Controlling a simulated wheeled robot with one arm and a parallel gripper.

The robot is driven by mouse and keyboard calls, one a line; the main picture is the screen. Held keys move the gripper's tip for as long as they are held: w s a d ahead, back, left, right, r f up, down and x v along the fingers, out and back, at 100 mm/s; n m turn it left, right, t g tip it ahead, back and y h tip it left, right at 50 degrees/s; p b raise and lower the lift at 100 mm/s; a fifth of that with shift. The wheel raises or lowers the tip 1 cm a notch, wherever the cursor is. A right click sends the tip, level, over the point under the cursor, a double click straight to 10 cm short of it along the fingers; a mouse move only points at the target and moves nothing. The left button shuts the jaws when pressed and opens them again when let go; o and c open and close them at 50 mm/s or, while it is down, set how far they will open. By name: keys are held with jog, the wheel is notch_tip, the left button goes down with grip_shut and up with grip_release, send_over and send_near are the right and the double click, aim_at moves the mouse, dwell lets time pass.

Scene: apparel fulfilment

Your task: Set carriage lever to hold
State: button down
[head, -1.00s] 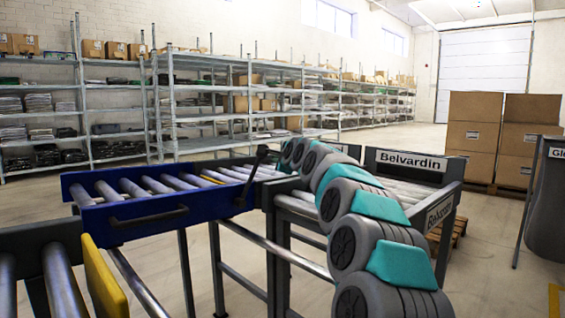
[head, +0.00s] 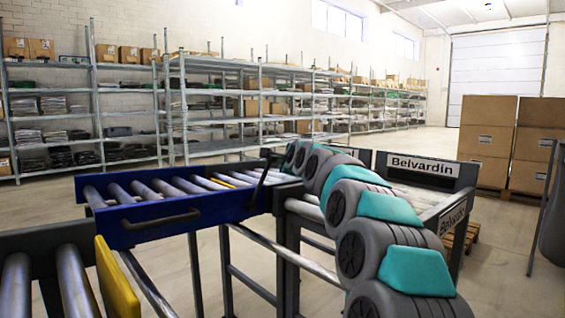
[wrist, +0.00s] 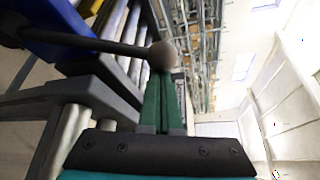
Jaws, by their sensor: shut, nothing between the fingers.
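The carriage is a blue roller frame (head: 150,222) with a black front handle, at the left of the head view. Its black lever (head: 262,175) rises, tilted, at the carriage's right end. In the wrist view the dark lever rod (wrist: 95,42) runs in from the left and ends in a round knob (wrist: 163,55). My gripper (wrist: 164,85) shows there as green fingers, shut and empty, with the knob just beyond or against the fingertips; I cannot tell if they touch. In the head view my arm hides the gripper.
A roller conveyor marked Belvardin (head: 418,165) stands to the right, partly behind my arm. A grey-framed conveyor with a yellow plate (head: 117,283) is at the lower left. Stacked cartons (head: 487,140) stand at the right. Shelving (head: 215,110) lines the back, with open floor before it.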

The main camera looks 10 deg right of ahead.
jog(key=shift+a, duration=0.1)
jog(key=s+a+r+n+t+y+b, duration=0.1)
jog(key=s+a+r+n+t+b, duration=0.1)
jog(key=s+a+n+t+b, duration=0.3)
jog(key=shift+s+a+n+b, duration=0.8)
jog(key=shift+s+a+n, duration=0.85)
jog(key=shift+a+n, duration=1.5)
jog(key=shift+a+m, duration=0.45)
jog(key=shift+a, duration=0.05)
